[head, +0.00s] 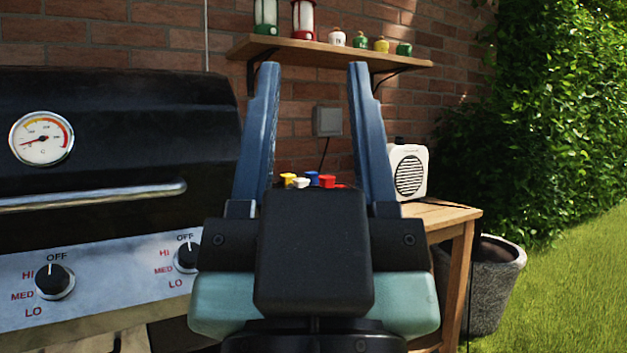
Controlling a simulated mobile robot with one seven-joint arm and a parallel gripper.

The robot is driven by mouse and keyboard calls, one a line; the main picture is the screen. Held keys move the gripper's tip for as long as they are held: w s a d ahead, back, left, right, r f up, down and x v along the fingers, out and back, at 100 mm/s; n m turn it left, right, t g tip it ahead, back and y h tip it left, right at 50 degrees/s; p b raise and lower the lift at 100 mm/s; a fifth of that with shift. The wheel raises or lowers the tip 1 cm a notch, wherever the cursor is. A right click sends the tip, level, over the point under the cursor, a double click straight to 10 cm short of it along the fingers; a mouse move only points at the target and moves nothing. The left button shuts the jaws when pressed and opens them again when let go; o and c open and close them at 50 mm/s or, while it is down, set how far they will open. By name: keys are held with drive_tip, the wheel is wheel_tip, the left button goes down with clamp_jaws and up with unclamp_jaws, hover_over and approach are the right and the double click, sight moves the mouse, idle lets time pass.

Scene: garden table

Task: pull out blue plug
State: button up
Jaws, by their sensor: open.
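The blue plug (311,175) is a small blue piece in a cluster on the wooden table, seen between the fingers of my gripper. Yellow (288,178), white (301,183) and red (327,180) pieces sit close around it. What they are plugged into, and the lower part of the blue plug, are hidden behind my gripper's body. My gripper (314,80) is open and empty, its two blue fingers pointing up in the picture. It is nearer to the camera than the plugs and does not hold any of them.
A black grill (110,120) fills the left side. The wooden table (440,215) carries a white speaker-like box (409,172). A wall box (328,121) with a cable hangs behind. A shelf (330,52) holds lanterns and small jars. A grey pot (495,285) stands right.

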wheel_tip(320, 180, up, 48)
drive_tip(key=p, duration=4.7)
drive_tip(key=shift+p, duration=0.3)
